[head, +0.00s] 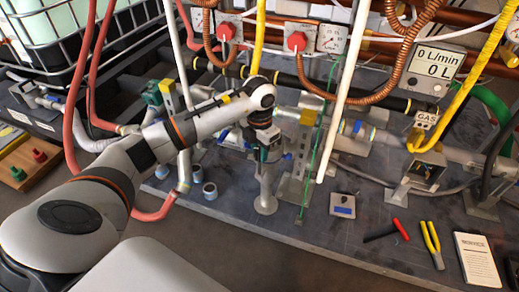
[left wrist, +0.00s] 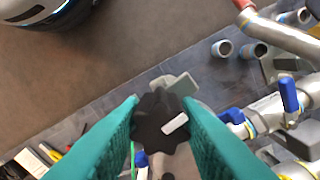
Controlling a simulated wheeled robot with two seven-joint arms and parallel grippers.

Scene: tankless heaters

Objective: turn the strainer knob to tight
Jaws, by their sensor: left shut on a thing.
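The strainer knob (left wrist: 155,122) is black and lobed, with a white mark on its face. It shows in the left wrist view between the two teal fingers of my left gripper (left wrist: 160,128), which are shut on its sides. In the head view my left arm reaches in from the left, and the left gripper (head: 268,152) points down over the pipework at the middle of the bench. There the gripper hides the knob. A grey strainer body (left wrist: 180,85) shows just beyond the knob. My right gripper is in neither view.
Blue-handled valves (left wrist: 289,95) sit on the pipe right of the knob. Loose grey fittings (head: 210,191) stand at the bench's left. Red pliers (head: 400,229), yellow pliers (head: 432,240) and a service booklet (head: 477,260) lie at front right. Hoses hang above the bench.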

